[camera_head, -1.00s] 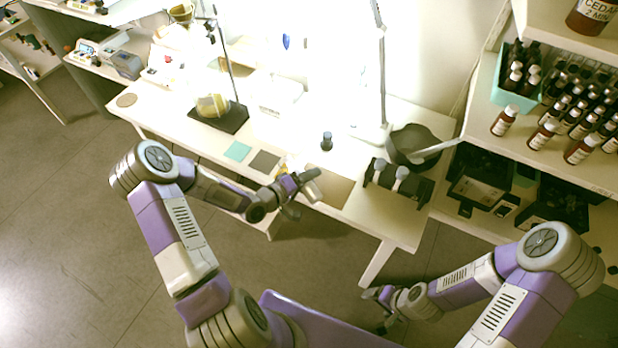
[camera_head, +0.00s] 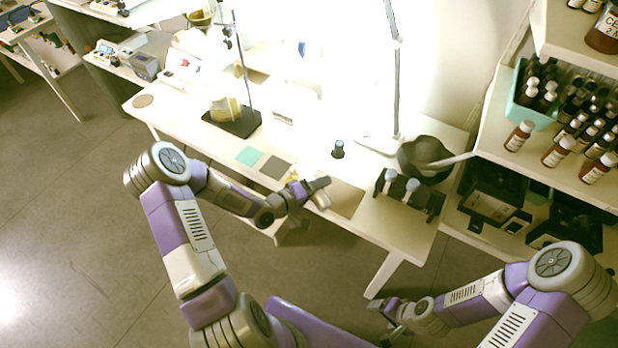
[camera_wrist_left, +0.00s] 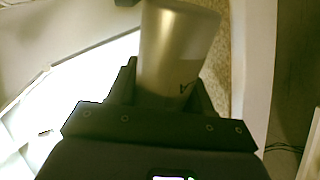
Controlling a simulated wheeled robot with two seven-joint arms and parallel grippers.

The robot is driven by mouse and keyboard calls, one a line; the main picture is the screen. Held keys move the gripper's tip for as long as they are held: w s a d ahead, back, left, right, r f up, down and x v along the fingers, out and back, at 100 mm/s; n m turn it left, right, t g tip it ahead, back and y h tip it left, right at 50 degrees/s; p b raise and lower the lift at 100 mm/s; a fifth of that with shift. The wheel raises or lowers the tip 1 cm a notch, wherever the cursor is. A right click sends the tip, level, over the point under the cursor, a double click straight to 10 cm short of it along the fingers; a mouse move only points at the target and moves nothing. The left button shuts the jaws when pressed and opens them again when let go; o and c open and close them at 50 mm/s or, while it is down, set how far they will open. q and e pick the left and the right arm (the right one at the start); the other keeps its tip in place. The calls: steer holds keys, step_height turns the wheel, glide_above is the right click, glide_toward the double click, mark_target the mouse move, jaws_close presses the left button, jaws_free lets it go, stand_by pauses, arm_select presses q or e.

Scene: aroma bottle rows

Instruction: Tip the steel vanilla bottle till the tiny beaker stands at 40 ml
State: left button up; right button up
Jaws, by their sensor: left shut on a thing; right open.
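My left gripper (camera_head: 317,190) is shut on a steel bottle (camera_wrist_left: 178,48) and holds it over the front edge of the table. In the left wrist view the bottle is a smooth silver cylinder between the fingers, with a dark letter A showing; the rest of its label is hidden. In the head view only a small pale part of the bottle (camera_head: 321,200) shows by the fingers. I cannot make out the tiny beaker or its level in either view. My right gripper (camera_head: 390,310) is open and empty, low in front of the table.
A small dark bottle (camera_head: 338,150) stands on the table (camera_head: 312,158) behind my left gripper. A dark rack (camera_head: 418,199), a mortar with a pestle (camera_head: 425,156) and a lamp stand on the right. Shelves of brown bottles (camera_head: 558,151) lie further right. A stand (camera_head: 234,121) is at left.

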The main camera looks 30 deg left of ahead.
arm_select(q)
steer(key=shift+a+r+n+p, duration=0.1)
steer(key=shift+r+n+p, duration=0.45)
steer(key=shift+p, duration=0.65)
stand_by(2.8)
steer(key=shift+f+m+b, duration=0.65)
steer(key=shift+b, duration=0.4)
steer(key=shift+f+m+b, duration=0.3)
steer(key=shift+m+b, duration=0.2)
steer(key=shift+b, duration=0.1)
steer(key=shift+r, duration=0.15)
steer(key=shift+w+a+r+m+t+y+b, duration=0.2)
steer(key=shift+r+m+t+y+b, duration=0.35)
steer(key=shift+m, duration=0.25)
steer(key=m, duration=0.1)
steer(key=r+b, duration=0.1)
steer(key=a+m, duration=0.1)
steer(key=shift+w+r+m+t+y+b, duration=0.25)
steer(key=shift+r+m+t+b, duration=0.05)
steer(key=shift+t+b, duration=0.05)
steer(key=shift+r, duration=0.2)
